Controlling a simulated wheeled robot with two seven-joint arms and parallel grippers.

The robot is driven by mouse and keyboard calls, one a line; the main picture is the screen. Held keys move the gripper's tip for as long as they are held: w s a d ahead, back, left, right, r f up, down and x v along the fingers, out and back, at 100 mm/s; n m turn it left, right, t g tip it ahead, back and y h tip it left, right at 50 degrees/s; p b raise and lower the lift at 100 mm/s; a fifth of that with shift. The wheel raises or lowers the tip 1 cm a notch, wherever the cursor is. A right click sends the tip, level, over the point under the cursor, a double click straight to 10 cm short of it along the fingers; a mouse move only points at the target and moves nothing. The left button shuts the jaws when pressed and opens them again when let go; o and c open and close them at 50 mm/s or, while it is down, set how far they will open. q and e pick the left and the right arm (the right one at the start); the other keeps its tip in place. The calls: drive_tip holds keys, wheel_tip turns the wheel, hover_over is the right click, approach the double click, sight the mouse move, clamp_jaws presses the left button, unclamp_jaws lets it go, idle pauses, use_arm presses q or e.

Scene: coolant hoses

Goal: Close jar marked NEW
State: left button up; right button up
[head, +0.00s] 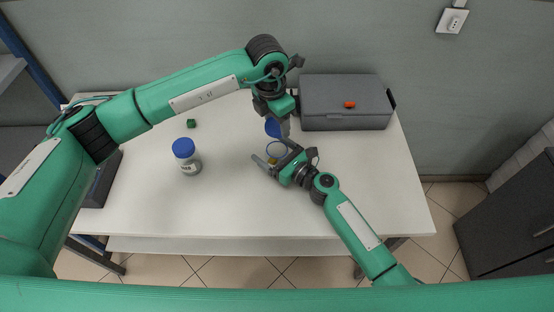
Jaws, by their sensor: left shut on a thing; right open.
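My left gripper (284,122) is shut on a blue lid (272,128), which it holds tilted near the far middle of the table. Just below the lid in the picture is an open jar with a blue rim (277,148), mostly hidden by my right gripper. My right gripper (274,155) is open, its fingers spread around or beside this jar; I cannot tell whether they touch it. The jar's label is not visible. A second clear jar (189,166) stands upright to the left with a blue lid on; its label print is too small to read.
The jars stand on a white table (220,205). A closed grey case (345,110) with an orange-red item (350,104) on top is at the far right. A small green cube (191,123) lies at the far left. The near middle of the table is free.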

drive_tip(key=c, duration=1.5)
use_arm(q)
hover_over(276, 140)
drive_tip(key=s, duration=0.3)
drive_tip(key=shift+w+f, duration=0.2)
drive_tip(key=shift+f, duration=2.25)
drive_tip(key=shift+f, duration=0.1)
drive_tip(key=shift+d+f, duration=0.1)
drive_tip(key=shift+f, duration=0.7)
drive_tip(key=shift+f, duration=0.55)
